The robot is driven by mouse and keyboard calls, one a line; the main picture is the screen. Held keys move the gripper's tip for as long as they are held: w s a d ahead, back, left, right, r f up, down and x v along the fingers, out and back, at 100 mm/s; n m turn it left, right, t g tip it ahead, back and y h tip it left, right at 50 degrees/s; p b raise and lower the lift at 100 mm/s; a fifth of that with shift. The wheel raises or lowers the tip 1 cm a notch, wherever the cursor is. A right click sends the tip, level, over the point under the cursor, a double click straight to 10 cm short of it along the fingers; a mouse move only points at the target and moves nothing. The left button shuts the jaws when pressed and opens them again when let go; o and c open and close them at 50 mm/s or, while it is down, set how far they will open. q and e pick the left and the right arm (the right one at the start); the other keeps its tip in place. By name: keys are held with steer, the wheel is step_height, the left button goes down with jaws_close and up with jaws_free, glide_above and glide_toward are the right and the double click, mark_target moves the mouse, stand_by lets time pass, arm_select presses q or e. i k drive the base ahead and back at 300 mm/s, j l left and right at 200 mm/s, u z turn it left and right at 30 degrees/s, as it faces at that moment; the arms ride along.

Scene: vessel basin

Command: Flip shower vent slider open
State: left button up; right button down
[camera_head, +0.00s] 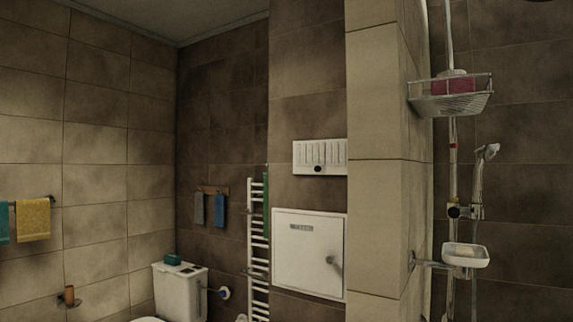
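A white rectangular vent plate (312,157) with several vertical slats is fixed on the brown tiled wall near the middle of the head view. A small dark round knob (318,169) sits at its lower middle; this looks like the slider. Whether the slats are open or shut is too small to tell. Neither of my grippers shows in the view.
A white wall cabinet door (308,254) lies below the vent. A tiled pillar (375,160) juts out just right of it. A white towel radiator (258,248) stands left; a wire shower basket (450,98) hangs right.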

mark_target(317, 170)
steer(key=i+j, duration=0.85)
